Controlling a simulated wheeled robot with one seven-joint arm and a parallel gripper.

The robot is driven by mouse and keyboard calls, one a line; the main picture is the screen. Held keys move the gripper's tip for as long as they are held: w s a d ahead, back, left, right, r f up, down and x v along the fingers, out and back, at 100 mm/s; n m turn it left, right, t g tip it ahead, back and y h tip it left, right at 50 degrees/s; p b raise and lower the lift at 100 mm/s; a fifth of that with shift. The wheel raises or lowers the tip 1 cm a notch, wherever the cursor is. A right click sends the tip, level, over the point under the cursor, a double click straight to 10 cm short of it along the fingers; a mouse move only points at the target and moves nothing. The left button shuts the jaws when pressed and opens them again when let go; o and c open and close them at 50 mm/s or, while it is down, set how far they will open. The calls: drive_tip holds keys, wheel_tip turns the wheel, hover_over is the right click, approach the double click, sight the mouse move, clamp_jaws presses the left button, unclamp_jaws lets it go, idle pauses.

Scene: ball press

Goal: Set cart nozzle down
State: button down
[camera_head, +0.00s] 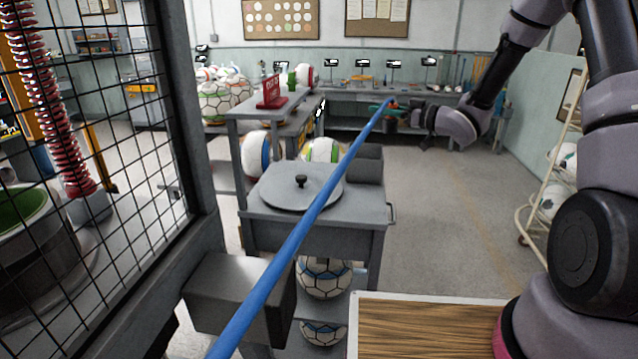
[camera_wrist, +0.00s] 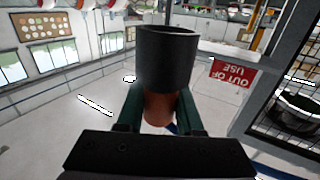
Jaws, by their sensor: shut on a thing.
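The cart nozzle (camera_wrist: 166,60) is a black tube with an orange-brown lower part. In the wrist view it stands between the two dark green fingers of my gripper (camera_wrist: 160,108), which is shut on it. In the head view my gripper (camera_head: 394,109) is raised at the upper middle, beyond the cart. A long blue hose (camera_head: 300,235) runs from the bottom edge up to it. The nozzle is small in the head view. The grey cart (camera_head: 325,230) has a round lid (camera_head: 285,192) with a black knob on top, and the hose passes in front of it.
A wire mesh cage (camera_head: 110,150) stands on the left. Patterned balls (camera_head: 323,278) lie under the cart. A ball rack (camera_head: 560,185) stands at right. The floor right of the cart is clear.

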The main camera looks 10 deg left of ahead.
drive_tip(key=s+a+f+n+g, duration=0.1)
drive_tip(key=s+a+f, duration=0.4)
drive_tip(key=f, duration=0.4)
hover_over(357, 196)
drive_tip(key=shift+g+y, duration=0.3)
drive_tip(key=shift+y, duration=0.1)
drive_tip(key=shift+f, duration=5.25)
drive_tip(key=shift+f, duration=0.1)
drive_tip(key=c, duration=0.6)
unclamp_jaws()
drive_tip(key=shift+o, duration=0.2)
